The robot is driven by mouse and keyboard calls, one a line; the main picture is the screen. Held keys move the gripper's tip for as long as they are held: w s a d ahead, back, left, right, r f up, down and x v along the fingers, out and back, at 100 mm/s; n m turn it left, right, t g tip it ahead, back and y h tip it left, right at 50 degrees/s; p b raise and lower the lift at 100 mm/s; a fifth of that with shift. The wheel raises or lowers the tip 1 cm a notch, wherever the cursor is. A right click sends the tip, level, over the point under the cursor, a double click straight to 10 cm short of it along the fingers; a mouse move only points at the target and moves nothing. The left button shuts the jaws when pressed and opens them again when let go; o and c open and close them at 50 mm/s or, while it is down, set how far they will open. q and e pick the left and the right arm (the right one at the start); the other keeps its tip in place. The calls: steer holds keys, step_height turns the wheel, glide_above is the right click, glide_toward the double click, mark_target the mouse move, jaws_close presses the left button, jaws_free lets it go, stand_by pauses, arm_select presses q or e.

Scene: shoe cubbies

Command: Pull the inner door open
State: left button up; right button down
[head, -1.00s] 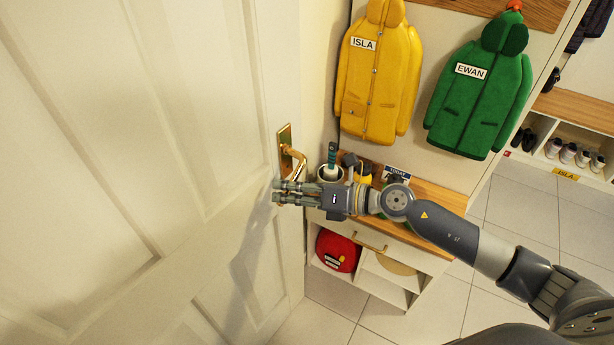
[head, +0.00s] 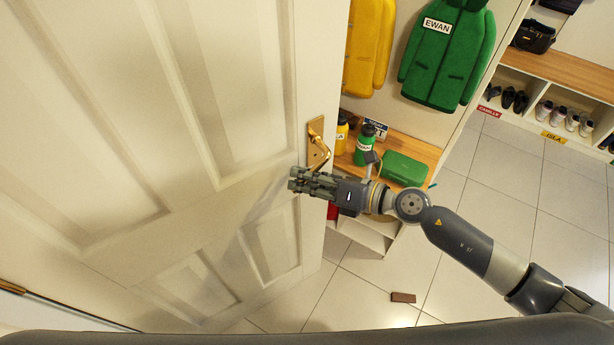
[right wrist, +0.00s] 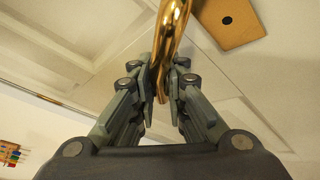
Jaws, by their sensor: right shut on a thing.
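The cream panelled inner door (head: 190,225) fills the left of the head view, with its free edge near the middle. Its brass lever handle (head: 319,152) sits on a brass plate near that edge. My right gripper (head: 295,180) is at the handle, its fingers shut on the lever. In the right wrist view the curved brass lever (right wrist: 172,35) runs down between the fingertips of my right gripper (right wrist: 166,85). The fingers hide part of the lever in the head view. My left gripper is not in view.
Beyond the door edge stand a wooden-topped bench (head: 420,150) with bottles and a green box (head: 404,168), under hanging coats (head: 445,50). A shoe cubby (head: 560,105) is at the upper right. A small brown block (head: 403,297) lies on the otherwise clear tiles.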

steer(key=shift+w+f, duration=0.1)
steer(key=shift+f, duration=0.05)
steer(key=c, duration=1.6)
jaws_free()
steer(key=shift+v, duration=6.1)
steer(key=shift+c, duration=0.5)
